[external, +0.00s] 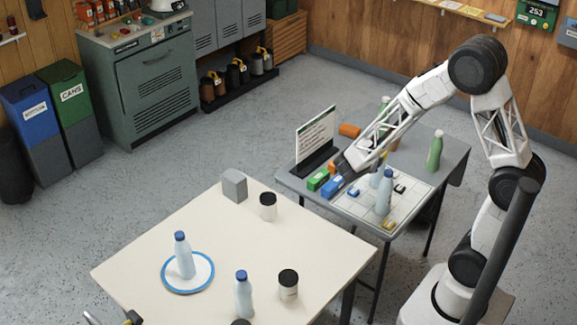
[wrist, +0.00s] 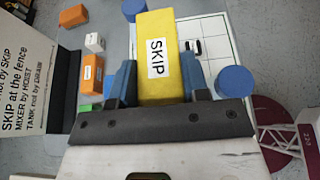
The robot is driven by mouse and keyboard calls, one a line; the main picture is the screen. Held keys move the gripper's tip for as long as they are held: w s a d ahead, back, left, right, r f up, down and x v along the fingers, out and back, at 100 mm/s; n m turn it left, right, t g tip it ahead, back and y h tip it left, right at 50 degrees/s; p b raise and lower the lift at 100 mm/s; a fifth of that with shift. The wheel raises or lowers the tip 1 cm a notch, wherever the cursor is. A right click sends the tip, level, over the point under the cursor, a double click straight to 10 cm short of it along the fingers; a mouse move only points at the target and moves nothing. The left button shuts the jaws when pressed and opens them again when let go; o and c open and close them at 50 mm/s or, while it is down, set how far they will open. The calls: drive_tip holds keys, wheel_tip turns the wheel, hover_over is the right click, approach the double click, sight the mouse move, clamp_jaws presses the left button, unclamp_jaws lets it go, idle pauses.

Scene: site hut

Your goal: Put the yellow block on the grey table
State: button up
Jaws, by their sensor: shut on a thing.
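My gripper (wrist: 158,85) is shut on the yellow block (wrist: 185,58), with its blue fingers on the block's two sides. The block carries a white label reading SKIP. In the wrist view it is over the grey table (wrist: 115,70) and hides part of the white grid sheet (wrist: 215,35); I cannot tell the gap beneath it. In the external view my arm reaches down over the grey table (external: 452,155), near the sign. There I cannot make out the held block. A small yellow piece (external: 389,225) lies on the sheet's front edge.
A sign (external: 315,135), a green block (external: 318,180) and orange blocks (wrist: 92,73) are left of my gripper. Blue-capped bottles (external: 384,195) stand on the sheet and a green bottle (external: 435,150) to its right. A cream table (external: 220,235) with bottles and jars stands in front.

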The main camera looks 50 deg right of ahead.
drive_tip(key=shift+w, duration=0.1)
drive_tip(key=w+a+f+n+t+y, duration=0.3)
drive_tip(key=w+a+f+n+t, duration=0.1)
drive_tip(key=w, duration=0.8)
drive_tip(key=w+a+f+n+t+y, duration=0.3)
drive_tip(key=w+a, duration=0.4)
drive_tip(key=w, duration=0.6)
drive_tip(key=w+a+f+n+t+y, duration=0.3)
drive_tip(key=w+a+f+n+t, duration=0.1)
drive_tip(key=w, duration=0.8)
drive_tip(key=shift+w+a+f+n+t, duration=0.2)
drive_tip(key=shift+a+f+n+t, duration=0.2)
drive_tip(key=shift+a+n+t, duration=1)
drive_tip(key=shift+d+n+g, duration=0.4)
drive_tip(key=shift+g, duration=0.1)
idle(0.6)
